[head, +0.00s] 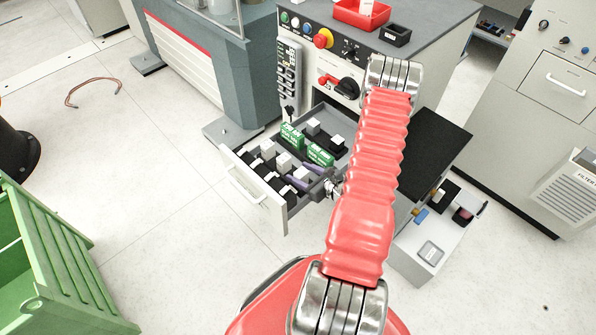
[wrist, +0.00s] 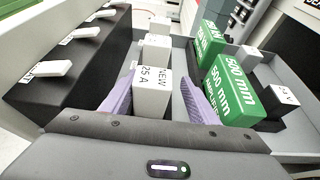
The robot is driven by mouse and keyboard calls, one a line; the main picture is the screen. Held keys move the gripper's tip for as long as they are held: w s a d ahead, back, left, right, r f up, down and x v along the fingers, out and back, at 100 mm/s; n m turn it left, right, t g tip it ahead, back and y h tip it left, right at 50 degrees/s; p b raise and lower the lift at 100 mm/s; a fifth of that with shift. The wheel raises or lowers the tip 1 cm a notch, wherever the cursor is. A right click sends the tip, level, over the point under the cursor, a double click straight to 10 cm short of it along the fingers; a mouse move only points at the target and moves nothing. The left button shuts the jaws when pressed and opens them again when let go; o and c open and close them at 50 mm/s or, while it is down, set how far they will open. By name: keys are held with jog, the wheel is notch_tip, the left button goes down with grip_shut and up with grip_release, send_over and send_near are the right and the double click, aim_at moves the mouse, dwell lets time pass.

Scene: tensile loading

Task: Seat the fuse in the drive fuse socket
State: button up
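A white fuse block marked "NEW 25 A" (wrist: 152,88) stands upright in the open drawer (head: 243,190). My gripper (wrist: 158,92) reaches low into the drawer from its right side in the head view. Its two purple fingers stand on either side of the fuse. They are spread, with a narrow gap showing at the right finger; the left finger looks close to the block, and contact there cannot be told. The fuse's base is hidden behind my gripper body. I cannot identify the drive fuse socket in either view.
A black row with white tabs (wrist: 75,62) lies left. The control cabinet (head: 390,50) rises behind the drawer. A green crate (head: 60,255) stands at the left.

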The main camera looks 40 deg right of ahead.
jog(key=v, duration=0.9)
jog(key=shift+s+r, duration=0.2)
jog(key=shift+s, duration=0.05)
dwell(0.4)
jog(key=w+a+r+n+g+y, duration=0.3)
jog(key=a+r+n+g+y, duration=0.1)
jog(key=a+r+n, duration=0.6)
jog(key=w+a+r+n+g+y, duration=0.3)
jog(key=a+r+n+y, duration=0.2)
jog(key=a+r+n, duration=0.5)
jog(key=s+a+r+n+h, duration=0.4)
jog(key=r+n, duration=0.3)
jog(key=r, duration=0.2)
jog(key=s+a+r+n+h, duration=0.5)
jog(key=s+a+r+n, duration=0.2)
jog(key=r, duration=0.3)
jog(key=shift+s+a+n+g, duration=0.25)
jog(key=shift+n+g, duration=0.15)
jog(key=shift+n, duration=0.4)
jog(key=shift+c, duration=0.5)
